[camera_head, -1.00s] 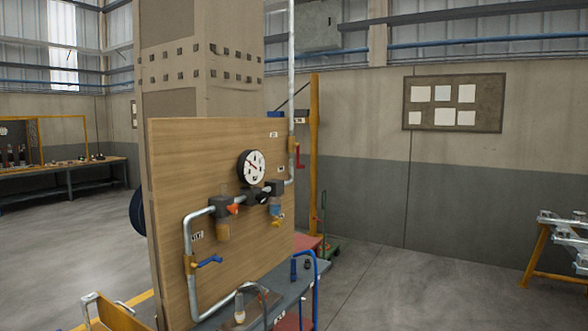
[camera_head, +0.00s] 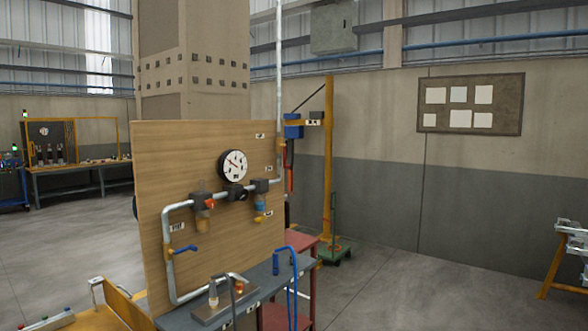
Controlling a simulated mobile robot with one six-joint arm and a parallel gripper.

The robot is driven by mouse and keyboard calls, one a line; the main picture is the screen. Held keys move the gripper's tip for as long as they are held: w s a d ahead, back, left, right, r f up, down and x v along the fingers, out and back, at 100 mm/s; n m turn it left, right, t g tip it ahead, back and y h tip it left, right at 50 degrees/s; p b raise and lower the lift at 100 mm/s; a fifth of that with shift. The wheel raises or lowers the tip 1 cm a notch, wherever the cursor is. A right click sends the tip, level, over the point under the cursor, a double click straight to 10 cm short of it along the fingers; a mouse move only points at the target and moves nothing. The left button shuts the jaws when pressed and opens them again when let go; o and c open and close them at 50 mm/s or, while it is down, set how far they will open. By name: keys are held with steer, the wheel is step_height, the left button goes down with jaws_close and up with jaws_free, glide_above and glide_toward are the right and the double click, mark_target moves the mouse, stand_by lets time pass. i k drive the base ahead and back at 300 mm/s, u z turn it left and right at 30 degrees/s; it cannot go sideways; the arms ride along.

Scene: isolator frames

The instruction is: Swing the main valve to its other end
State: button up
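A wooden panel (camera_head: 160,150) carries grey pipework, a round white gauge (camera_head: 233,165) and several fittings. A valve with a blue lever (camera_head: 186,249) sits on the left vertical pipe, its lever pointing right and slightly up. A small orange-red part (camera_head: 210,203) shows by the left dark fitting. Another orange-red part (camera_head: 282,146) shows on the pipe at the panel's right edge, small and partly hidden. The labels (camera_head: 177,227) are too small to read, so I cannot tell which valve is the main one. My gripper is not in view.
A grey bench (camera_head: 262,283) with a metal plate (camera_head: 215,312) and blue tubing (camera_head: 294,270) stands before the panel. A red cart (camera_head: 303,240) and a yellow post (camera_head: 328,180) stand behind. Open floor (camera_head: 400,280) lies to the right.

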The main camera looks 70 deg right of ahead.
mark_target(284, 145)
steer(key=z, duration=0.05)
steer(key=k, duration=0.95)
steer(key=z, duration=0.8)
steer(key=i, duration=0.6)
steer(key=z, duration=0.15)
